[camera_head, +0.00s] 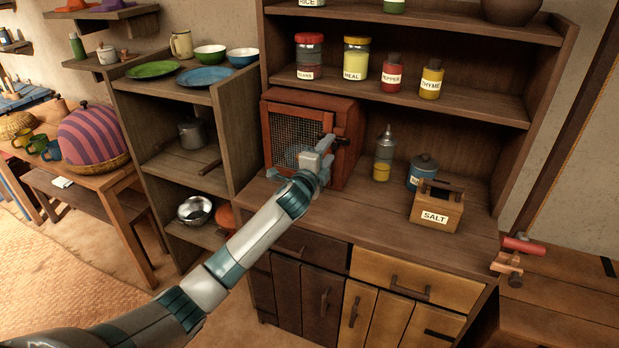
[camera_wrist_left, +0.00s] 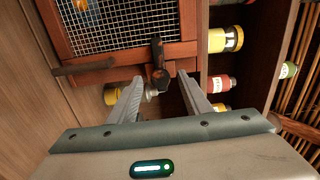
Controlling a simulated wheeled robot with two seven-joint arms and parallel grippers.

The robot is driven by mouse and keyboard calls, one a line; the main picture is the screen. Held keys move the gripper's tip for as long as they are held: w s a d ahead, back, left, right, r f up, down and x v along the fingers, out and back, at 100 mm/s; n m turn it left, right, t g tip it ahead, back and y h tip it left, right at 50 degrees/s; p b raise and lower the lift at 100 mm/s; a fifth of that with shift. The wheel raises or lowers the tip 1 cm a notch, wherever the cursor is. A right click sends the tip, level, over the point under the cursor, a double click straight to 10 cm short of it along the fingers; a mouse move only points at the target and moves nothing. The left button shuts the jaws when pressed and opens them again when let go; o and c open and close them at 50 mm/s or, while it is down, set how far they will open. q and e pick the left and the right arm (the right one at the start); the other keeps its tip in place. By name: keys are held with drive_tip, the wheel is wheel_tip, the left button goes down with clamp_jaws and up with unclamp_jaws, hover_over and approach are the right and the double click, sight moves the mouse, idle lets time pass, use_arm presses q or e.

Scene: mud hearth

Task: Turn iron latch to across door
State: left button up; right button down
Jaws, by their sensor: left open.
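A red-brown wooden cabinet (camera_head: 352,112) with a wire-mesh door (camera_head: 285,133) stands on the counter. The mesh door fills the top of the left wrist view (camera_wrist_left: 120,25). A dark iron latch (camera_wrist_left: 158,62) sits at the door's edge frame. It runs lengthwise up and down in that wrist view, its thicker end toward my gripper. My left gripper (camera_head: 328,148) is in front of the door's right side. In the wrist view, its open fingers (camera_wrist_left: 160,78) are on either side of the latch's near end. Contact cannot be told. My right gripper is not in view.
A bottle (camera_head: 384,150), a blue canister (camera_head: 422,172) and a salt box (camera_head: 436,205) stand on the counter right of the cabinet. Labelled jars (camera_head: 356,60) line the shelf above. The counter front below the cabinet is clear.

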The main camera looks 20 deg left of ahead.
use_arm(q)
drive_tip(key=s+b, duration=0.2)
drive_tip(key=s, duration=1.1)
drive_tip(key=shift+s+a, duration=0.25)
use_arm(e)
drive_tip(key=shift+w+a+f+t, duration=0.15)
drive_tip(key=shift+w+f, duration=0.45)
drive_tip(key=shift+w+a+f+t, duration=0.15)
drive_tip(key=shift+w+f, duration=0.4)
use_arm(q)
drive_tip(key=shift+f, duration=0.1)
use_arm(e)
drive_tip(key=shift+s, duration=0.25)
